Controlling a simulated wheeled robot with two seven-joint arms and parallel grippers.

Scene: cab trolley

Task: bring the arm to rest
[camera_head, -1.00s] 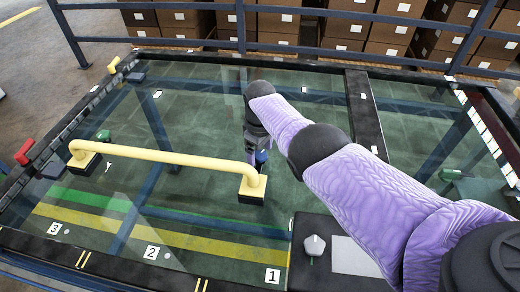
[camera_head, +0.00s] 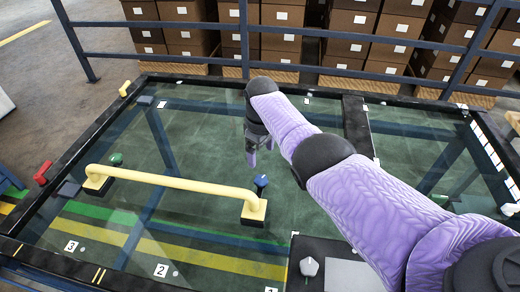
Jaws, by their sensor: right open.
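My right gripper (camera_head: 251,157) hangs at the end of my purple and black arm, above the green glass-topped panel (camera_head: 210,125). Its small purple fingers point down, and I see nothing between them. The blue knob (camera_head: 261,181) stands just below and to the right of the fingertips in the picture, apart from them. The yellow handle bar (camera_head: 170,181) lies to the left and nearer, not touched. My left gripper is not in view.
A grey knob (camera_head: 309,266) sits on a dark block at the near edge. A green knob (camera_head: 116,158) and a red lever (camera_head: 43,172) are at the left. A blue railing (camera_head: 330,70) and stacked boxes (camera_head: 286,42) stand behind the panel.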

